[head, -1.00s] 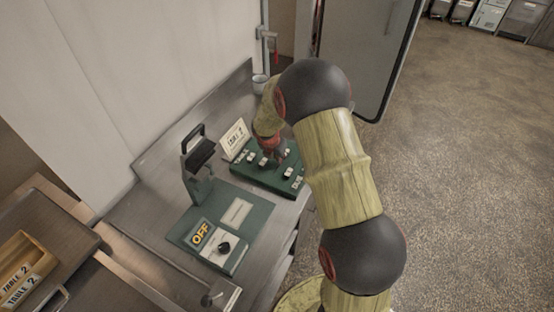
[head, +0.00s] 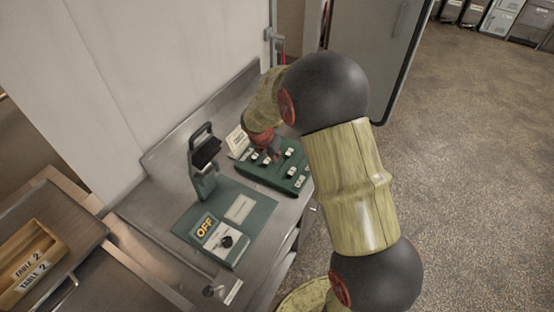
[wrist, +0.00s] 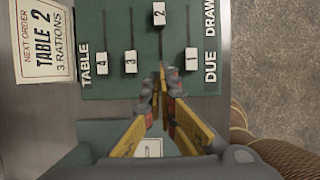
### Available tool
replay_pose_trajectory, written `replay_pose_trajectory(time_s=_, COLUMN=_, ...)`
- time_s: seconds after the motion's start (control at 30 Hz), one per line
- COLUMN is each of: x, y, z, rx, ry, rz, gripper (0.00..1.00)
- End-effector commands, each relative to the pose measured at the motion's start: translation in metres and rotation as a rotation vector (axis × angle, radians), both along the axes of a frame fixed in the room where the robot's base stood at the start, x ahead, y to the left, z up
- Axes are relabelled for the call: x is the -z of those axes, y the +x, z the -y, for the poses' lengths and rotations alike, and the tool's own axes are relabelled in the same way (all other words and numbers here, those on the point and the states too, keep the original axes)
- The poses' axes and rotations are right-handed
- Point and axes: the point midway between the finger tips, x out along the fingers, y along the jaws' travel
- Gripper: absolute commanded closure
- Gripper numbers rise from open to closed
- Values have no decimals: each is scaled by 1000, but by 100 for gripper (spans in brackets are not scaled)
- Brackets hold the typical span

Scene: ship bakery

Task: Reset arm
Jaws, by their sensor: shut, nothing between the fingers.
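My gripper (wrist: 162,78) is shut and empty. Its fingertips point at the green slider board (wrist: 210,80), over the slot below slider 2 (wrist: 159,14); I cannot tell whether they touch it. Slider 2 stands higher in the wrist view than slider 4 (wrist: 101,63), slider 3 (wrist: 131,62) and slider 1 (wrist: 191,60), which are roughly level.
A card reading "TABLE 2, 3 RATIONS" (wrist: 43,42) stands beside the board. A green device with a black handle and an OFF sign (head: 204,226) is nearer on the metal counter (head: 155,212). A wooden tray (head: 50,262) lies left. Open floor (head: 470,180) is right.

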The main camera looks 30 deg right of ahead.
Motion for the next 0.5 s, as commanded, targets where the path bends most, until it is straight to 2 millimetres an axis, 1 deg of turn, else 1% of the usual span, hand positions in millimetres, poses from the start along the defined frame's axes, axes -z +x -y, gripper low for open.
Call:
replay_pose_trajectory(time_s=0.03, x=-5, y=-1, z=-2, rx=0, ry=1, rz=-1, gripper=100)
replay_pose_trajectory(time_s=0.17, x=-11, y=-3, z=-4, rx=-1, ry=0, rz=-2, gripper=100)
replay_pose_trajectory(time_s=0.5, x=-12, y=-4, z=-5, rx=-1, ry=0, rz=-2, gripper=100)
